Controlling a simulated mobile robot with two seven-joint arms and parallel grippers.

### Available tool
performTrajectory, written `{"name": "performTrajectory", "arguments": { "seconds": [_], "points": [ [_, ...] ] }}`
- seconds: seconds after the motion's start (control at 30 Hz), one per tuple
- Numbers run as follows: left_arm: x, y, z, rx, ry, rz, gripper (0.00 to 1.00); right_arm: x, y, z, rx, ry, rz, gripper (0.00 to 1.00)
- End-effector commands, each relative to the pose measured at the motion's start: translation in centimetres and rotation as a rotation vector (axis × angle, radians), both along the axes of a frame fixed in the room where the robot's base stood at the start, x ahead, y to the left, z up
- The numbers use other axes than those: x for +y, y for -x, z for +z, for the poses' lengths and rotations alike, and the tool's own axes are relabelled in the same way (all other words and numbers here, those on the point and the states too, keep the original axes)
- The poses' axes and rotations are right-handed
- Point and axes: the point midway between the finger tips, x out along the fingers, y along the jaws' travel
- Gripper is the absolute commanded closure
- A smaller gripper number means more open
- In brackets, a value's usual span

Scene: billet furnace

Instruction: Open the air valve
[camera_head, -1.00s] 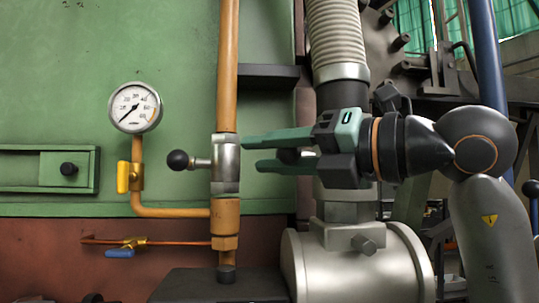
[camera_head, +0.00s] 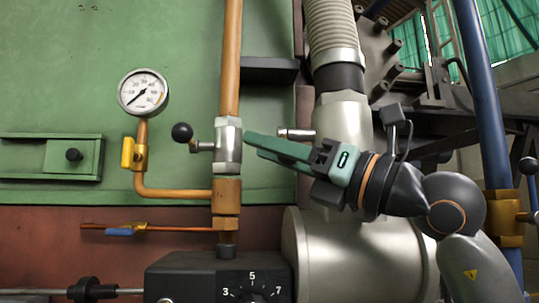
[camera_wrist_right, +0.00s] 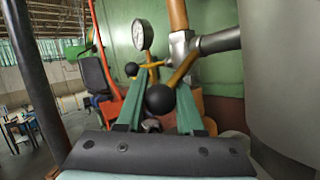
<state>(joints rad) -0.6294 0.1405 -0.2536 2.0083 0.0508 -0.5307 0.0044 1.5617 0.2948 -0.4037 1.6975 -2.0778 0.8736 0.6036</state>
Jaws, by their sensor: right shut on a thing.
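The grey valve boss (camera_head: 297,133) sticks out to the left from the large silver pipe (camera_head: 345,122). My right gripper (camera_head: 258,147) is just below and left of that boss, its green fingers tilted and pointing left. In the right wrist view, a black lever ball (camera_wrist_right: 160,98) sits between the fingers, and my right gripper (camera_wrist_right: 159,112) is shut on it. The silver boss (camera_wrist_right: 220,40) shows above and right of the ball there. In the head view the ball is hidden behind the fingers. My left gripper is not in view.
A smaller valve (camera_head: 228,145) with a black ball lever (camera_head: 183,132) sits on the orange pipe just left of my fingertips. A pressure gauge (camera_head: 143,92) and yellow-handled valve (camera_head: 128,152) are farther left. A black dial box (camera_head: 218,280) is below.

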Motion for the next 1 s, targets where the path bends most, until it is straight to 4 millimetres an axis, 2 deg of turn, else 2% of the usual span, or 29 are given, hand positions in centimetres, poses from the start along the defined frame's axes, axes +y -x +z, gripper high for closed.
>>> {"name": "performTrajectory", "arguments": {
  "seconds": [0.5,0.53,0.8,1.0],
  "points": [
    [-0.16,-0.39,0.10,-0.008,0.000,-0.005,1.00,-0.15,0.00,0.21,-0.033,-0.005,-0.001,1.00],
    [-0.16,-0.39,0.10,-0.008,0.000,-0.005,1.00,-0.14,0.01,0.21,-0.033,-0.005,-0.001,0.62],
    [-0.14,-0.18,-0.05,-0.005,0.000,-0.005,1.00,-0.06,-0.02,0.07,-0.030,-0.003,0.001,0.34],
    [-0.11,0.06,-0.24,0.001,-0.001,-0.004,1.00,-0.03,-0.04,-0.03,-0.028,-0.002,0.001,0.34]
  ]
}}
